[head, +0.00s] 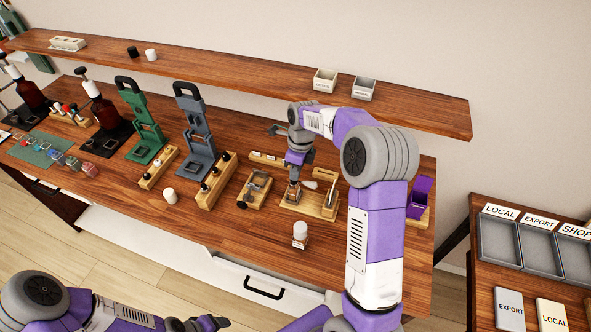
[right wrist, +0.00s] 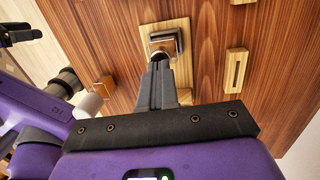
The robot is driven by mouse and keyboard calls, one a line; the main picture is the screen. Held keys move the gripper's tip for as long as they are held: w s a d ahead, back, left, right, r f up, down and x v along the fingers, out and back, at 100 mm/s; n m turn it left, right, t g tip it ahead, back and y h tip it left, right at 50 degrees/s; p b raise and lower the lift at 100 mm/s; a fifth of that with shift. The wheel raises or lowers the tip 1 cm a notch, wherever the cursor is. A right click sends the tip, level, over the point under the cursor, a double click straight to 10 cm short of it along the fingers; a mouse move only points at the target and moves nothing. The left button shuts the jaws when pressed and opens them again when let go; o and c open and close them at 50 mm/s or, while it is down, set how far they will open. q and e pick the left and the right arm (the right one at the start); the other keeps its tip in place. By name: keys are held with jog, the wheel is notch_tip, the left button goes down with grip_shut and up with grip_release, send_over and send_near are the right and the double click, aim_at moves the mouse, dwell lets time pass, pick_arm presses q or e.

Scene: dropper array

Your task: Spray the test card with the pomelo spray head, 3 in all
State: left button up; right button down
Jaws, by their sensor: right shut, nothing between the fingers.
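My right gripper (head: 292,187) is shut and empty, pointing down over a wooden station (head: 322,208) on the bench. In the right wrist view its closed fingertips (right wrist: 158,62) are at a square metal-rimmed piece (right wrist: 165,40) on a pale wooden plate (right wrist: 181,73); whether they touch it I cannot tell. I cannot make out which item is the pomelo spray head or the test card; no readable label marks either. Two brown pump bottles (head: 104,112) stand on dark bases at the left.
A white-topped piece (head: 300,230) stands near the front edge. A purple holder (head: 420,196) is at the right end. The shelf (head: 240,72) overhangs the bench's back.

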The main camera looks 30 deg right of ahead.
jog(key=shift+s+a+f, duration=0.1)
jog(key=shift+s+f, duration=0.05)
jog(key=shift+f, duration=0.5)
jog(key=shift+s, duration=0.15)
jog(key=shift+f, duration=0.15)
jog(key=shift+r+p, duration=0.55)
jog(key=shift+r, duration=0.1)
jog(key=r+p, duration=0.3)
jog(key=r, duration=0.1)
jog(key=shift+w+d, duration=0.3)
jog(key=shift+d, duration=0.05)
notch_tip(320, 180, up, 10)
jog(key=d, duration=0.1)
jog(key=shift+d+f+p, duration=0.2)
jog(key=shift+p, duration=0.1)
jog(key=shift+w, duration=0.1)
